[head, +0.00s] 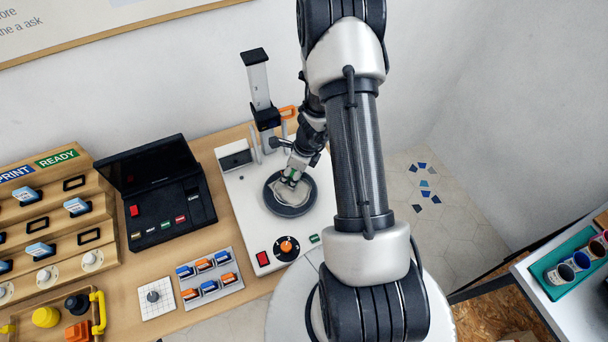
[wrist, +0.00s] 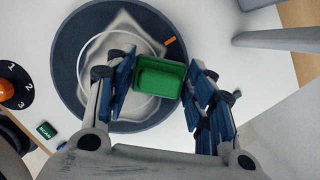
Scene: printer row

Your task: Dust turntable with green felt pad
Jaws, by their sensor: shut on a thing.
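The turntable (head: 287,209) is a dark round disc on a white scanner base (head: 239,187). In the wrist view its dark rim (wrist: 68,70) surrounds a pale, angular grey-white patch (wrist: 118,40), with a small orange mark at the patch's right edge. My gripper (head: 290,178) is over the disc. In the wrist view my gripper (wrist: 160,85) is shut on the green felt pad (wrist: 160,78), a green block with a recessed top between the blue-padded fingers. The pad's underside is hidden, so I cannot tell whether it touches the disc.
A grey column (head: 260,85) stands on the base behind the turntable. An orange knob (head: 287,246) and a red button (head: 263,258) are at the base's front. A black case (head: 160,190), a cartridge tray (head: 208,276) and a rack (head: 60,230) lie to the left.

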